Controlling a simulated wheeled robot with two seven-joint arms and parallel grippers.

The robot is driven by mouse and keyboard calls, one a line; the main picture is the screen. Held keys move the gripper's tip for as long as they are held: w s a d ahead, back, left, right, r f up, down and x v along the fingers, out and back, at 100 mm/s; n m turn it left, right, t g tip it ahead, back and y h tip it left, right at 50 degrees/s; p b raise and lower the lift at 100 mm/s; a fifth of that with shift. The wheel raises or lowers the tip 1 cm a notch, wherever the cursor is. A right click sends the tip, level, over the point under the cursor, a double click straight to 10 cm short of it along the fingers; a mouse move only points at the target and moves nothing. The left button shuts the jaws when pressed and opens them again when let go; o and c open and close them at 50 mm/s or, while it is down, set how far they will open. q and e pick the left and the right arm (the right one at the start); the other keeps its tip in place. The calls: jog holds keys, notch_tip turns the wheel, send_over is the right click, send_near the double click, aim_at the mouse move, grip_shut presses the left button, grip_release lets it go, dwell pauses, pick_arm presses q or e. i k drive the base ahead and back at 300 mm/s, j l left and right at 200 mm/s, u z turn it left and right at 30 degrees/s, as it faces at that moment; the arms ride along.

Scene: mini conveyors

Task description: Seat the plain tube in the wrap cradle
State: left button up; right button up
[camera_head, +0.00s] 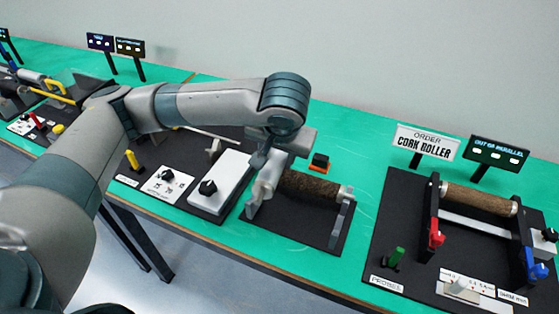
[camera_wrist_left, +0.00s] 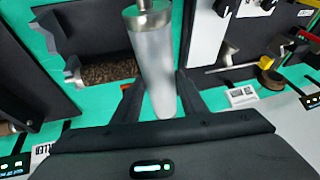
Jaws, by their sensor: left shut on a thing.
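The plain tube (camera_wrist_left: 155,70) is a smooth pale grey cylinder with a metal stub at its end. My left gripper (camera_wrist_left: 158,92) is shut on it in the left wrist view. In the head view the tube (camera_head: 265,187) hangs tilted at the left end of a black station with grey uprights, apparently the wrap cradle (camera_head: 341,225). Brown cork lies between the uprights; the cradle also shows in the wrist view (camera_wrist_left: 74,72), left of and apart from the tube.
A white box with a black knob (camera_head: 222,180) stands left of the cradle. An orange-and-black block (camera_head: 319,162) is behind it. A roller stand (camera_head: 480,198) with red and blue brackets is at the right. Green table top is bare between the two stations.

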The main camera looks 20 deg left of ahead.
aim_at(185, 144)
jog(key=u, duration=1.4)
